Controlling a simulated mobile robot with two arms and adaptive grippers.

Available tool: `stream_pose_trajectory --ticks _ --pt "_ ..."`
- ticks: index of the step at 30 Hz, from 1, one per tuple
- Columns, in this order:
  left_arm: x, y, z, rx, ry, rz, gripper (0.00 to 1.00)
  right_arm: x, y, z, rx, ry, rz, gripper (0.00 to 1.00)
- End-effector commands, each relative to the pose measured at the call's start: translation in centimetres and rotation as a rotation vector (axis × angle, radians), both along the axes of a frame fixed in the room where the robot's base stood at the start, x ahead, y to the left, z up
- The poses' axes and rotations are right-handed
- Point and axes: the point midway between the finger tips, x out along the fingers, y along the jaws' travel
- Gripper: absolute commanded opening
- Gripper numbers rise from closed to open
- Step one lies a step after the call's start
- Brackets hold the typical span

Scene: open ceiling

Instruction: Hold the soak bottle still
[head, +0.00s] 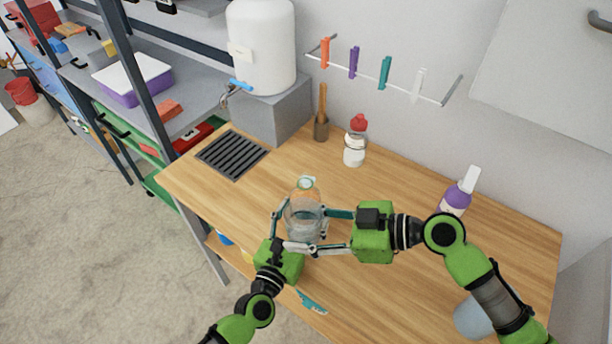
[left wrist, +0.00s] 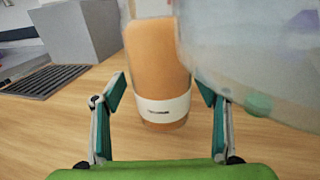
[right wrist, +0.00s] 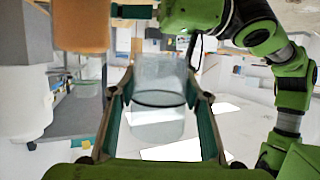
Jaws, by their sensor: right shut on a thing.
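An amber bottle with a white label (left wrist: 160,107), its print too small to read, stands upright on the wooden table; I take it as the soak bottle. In the head view its top (head: 306,186) shows behind a clear jar (head: 303,222). My left gripper (head: 302,212) is open, its fingers on either side of the amber bottle, with a gap visible at the left finger in the left wrist view. My right gripper (head: 318,230) is shut on the clear jar, which shows between its fingers in the right wrist view (right wrist: 158,95). The jar hides part of the bottle.
A dark drain grate (head: 232,154) lies at the table's left, near a white tank (head: 262,50) on a grey block. A red-capped bottle (head: 355,142) and a purple spray bottle (head: 457,197) stand farther back. Coloured clips hang on a rail (head: 400,85).

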Motion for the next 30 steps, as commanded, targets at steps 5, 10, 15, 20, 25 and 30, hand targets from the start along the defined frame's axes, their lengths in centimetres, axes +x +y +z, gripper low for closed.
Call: stream_pose_trajectory --ticks 5,10,15,20,25,30 --pt "-0.2 -1.0 1.1 0.000 -0.021 -0.015 0.67 -0.8 0.5 -0.6 -0.004 0.016 0.016 0.00" --pt "-1.6 -0.3 0.8 0.001 -0.016 -0.013 0.67 -0.7 0.5 -0.7 -0.004 0.016 0.015 0.00" --pt "-4.1 1.0 0.5 0.001 -0.009 -0.011 0.67 -0.5 0.4 -0.5 -0.004 0.013 0.011 0.00" --pt "-6.0 2.2 0.3 0.001 -0.005 -0.006 0.67 -0.4 0.4 -0.3 -0.002 0.010 0.010 0.00" --pt "-7.1 2.9 0.2 -0.001 -0.002 -0.002 0.67 -0.4 0.3 -0.2 0.000 0.008 0.009 0.00" --pt "-7.3 3.1 0.1 -0.001 -0.001 -0.001 0.67 -0.4 0.3 -0.1 0.001 0.008 0.009 0.00"
